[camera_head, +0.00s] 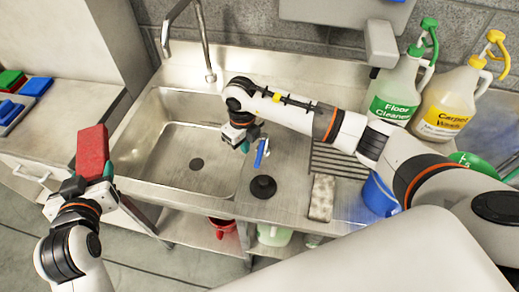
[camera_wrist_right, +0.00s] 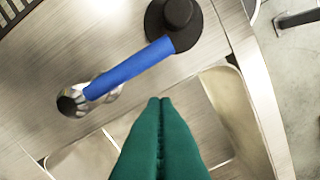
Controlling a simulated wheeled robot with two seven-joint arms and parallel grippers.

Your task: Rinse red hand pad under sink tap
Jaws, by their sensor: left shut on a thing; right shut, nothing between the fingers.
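The red hand pad (camera_head: 92,150) is held upright in my left gripper (camera_head: 92,182), to the left of the sink (camera_head: 185,150) and clear of the basin. My left gripper is shut on the pad's lower part. The silver tap (camera_head: 190,35) arches over the back of the basin. I cannot tell whether water runs from it. My right gripper (camera_head: 243,146) is shut and empty over the sink's right edge, close to a blue lever (camera_head: 261,153). In the right wrist view, the green fingers (camera_wrist_right: 158,140) are together, with the blue lever (camera_wrist_right: 128,68) ahead of them.
A black round knob (camera_head: 263,187) sits on the counter beside the blue lever. Green and yellow cleaner jugs (camera_head: 396,90) stand at the back right. A blue bucket (camera_head: 378,194) is at the right. Green and blue pads (camera_head: 37,86) lie on the left counter.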

